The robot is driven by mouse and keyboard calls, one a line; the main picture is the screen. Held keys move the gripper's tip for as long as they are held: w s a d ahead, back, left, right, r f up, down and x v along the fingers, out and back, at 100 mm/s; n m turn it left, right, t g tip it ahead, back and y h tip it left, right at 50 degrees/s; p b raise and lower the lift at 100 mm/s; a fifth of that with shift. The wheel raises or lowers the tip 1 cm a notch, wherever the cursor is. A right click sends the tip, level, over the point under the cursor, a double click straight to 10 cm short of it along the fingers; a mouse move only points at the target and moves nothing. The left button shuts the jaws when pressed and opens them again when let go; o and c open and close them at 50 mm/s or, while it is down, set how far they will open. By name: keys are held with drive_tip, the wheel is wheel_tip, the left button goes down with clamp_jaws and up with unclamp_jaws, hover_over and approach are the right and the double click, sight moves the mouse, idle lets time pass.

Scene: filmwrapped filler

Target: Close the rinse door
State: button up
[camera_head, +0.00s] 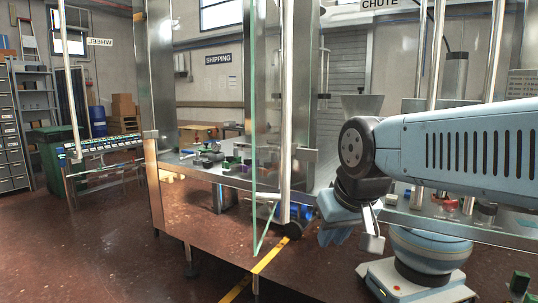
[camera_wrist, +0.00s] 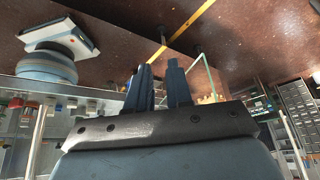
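A glass door (camera_head: 256,130) stands ajar at the front of a steel machine in the head view, seen nearly edge-on with a green edge. A vertical metal handle bar (camera_head: 286,110) is just right of it. No rinse label is readable, so I cannot confirm this is the rinse door. My gripper (camera_head: 350,232) is right of the handle's lower end, apart from it, pointing down. In the wrist view its two dark fingers (camera_wrist: 160,88) are apart with nothing between them. A green-edged pane (camera_wrist: 207,73) shows beyond them.
Another upright bar (camera_head: 68,85) stands at the left, near a conveyor (camera_head: 103,147) and a green bin (camera_head: 50,155). The machine's deck (camera_head: 235,178) holds small dark parts. A yellow line (camera_head: 268,257) crosses the brown floor, which is clear at the front left.

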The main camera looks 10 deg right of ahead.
drive_tip(key=w+r+m+y, duration=0.1)
drive_tip(key=w, duration=0.2)
drive_tip(key=w+d+r+g+y, duration=0.1)
drive_tip(key=w+y, duration=0.1)
drive_tip(key=w, duration=0.2)
drive_tip(key=w+m+g+y, duration=0.1)
drive_tip(key=w, duration=0.3)
drive_tip(key=shift+w+d+r+m+y, duration=0.2)
drive_tip(key=shift+w+r+m+y, duration=0.1)
drive_tip(key=shift+r, duration=0.1)
clamp_jaws()
drive_tip(key=w+d+r+m+y, duration=0.15)
drive_tip(key=w+d+y, duration=0.35)
drive_tip(key=w, duration=0.8)
drive_tip(key=h, duration=0.1)
approach(266, 199)
wheel_tip(266, 199, down, 4)
drive_tip(key=shift+m, duration=0.35)
drive_tip(key=shift+w+a, duration=0.2)
drive_tip(key=shift+a, duration=0.5)
drive_tip(key=shift+w+a, duration=0.2)
drive_tip(key=shift+a, duration=0.45)
drive_tip(key=shift+w+a, duration=0.2)
drive_tip(key=shift+a, duration=0.5)
